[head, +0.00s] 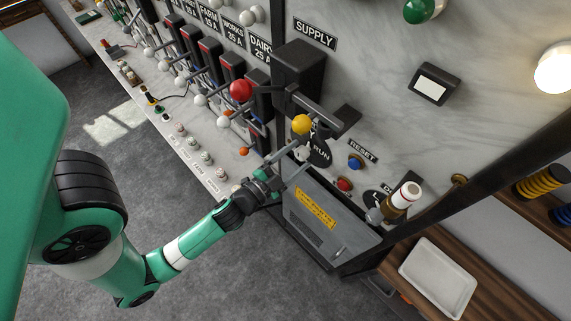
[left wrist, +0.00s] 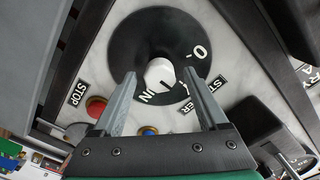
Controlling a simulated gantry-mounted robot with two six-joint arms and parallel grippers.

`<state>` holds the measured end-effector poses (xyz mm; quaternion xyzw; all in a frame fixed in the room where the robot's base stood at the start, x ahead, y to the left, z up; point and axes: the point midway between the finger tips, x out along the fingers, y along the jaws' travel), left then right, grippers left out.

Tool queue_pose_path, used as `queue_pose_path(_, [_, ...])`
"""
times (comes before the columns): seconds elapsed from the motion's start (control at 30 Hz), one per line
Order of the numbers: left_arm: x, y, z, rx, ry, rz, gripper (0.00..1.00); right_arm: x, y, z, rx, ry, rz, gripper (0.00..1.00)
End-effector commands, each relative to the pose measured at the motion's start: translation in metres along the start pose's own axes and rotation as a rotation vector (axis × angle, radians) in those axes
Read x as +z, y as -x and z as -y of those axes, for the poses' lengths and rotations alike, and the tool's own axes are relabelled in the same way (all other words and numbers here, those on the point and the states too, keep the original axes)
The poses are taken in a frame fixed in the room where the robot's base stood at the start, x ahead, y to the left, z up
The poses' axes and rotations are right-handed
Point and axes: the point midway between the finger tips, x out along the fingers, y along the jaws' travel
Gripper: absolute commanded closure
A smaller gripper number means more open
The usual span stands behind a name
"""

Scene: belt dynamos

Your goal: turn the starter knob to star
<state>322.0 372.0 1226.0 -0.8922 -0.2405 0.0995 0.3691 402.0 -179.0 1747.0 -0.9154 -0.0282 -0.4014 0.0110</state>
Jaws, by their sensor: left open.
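The starter knob (head: 303,153) is a small white knob on a round black dial (head: 319,150) on the marble panel. In the left wrist view the knob (left wrist: 160,71) sits in the middle of the dial (left wrist: 128,45), with a short dark line near its lower edge. The dial's lettering shows an O at upper right and UN at the bottom; my right-hand finger partly hides the lettering between them. My left gripper (head: 292,162) is open in front of the dial, its two fingers apart on either side of the knob. I cannot tell whether they touch it.
A lever with a yellow ball (head: 302,124) stands out just above the dial. A blue button (head: 355,163) and a red button (head: 345,184) lie to its right. A grey box (head: 318,222) is below. A white tray (head: 437,277) lies on the wooden bench at lower right.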

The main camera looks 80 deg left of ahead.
Motion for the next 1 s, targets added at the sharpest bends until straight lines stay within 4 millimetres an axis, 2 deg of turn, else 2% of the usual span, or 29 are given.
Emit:
queue_pose_path(0.13, [0.005,0.026,-0.005,0.002,-0.002,0.0,0.24,0.014,0.016,0.0,0.0,0.0,0.0,0.5])
queue_pose_path(0.37, [0.009,0.085,-0.01,0.004,-0.002,-0.003,0.24,0.053,0.057,0.0,0.0,0.0,0.0,0.5])
queue_pose_path(0.43, [0.002,0.091,-0.006,0.016,-0.004,0.005,0.24,0.045,0.049,0.0,0.0,0.0,0.002,0.5])
queue_pose_path(0.67, [0.002,0.107,-0.003,0.009,-0.004,0.005,0.24,0.046,0.051,0.0,0.0,0.0,0.0,0.5])
queue_pose_path(1.0, [0.0,0.11,0.0,-0.001,0.0,-0.001,0.24,0.047,0.051,0.0,0.0,0.0,0.0,0.5])
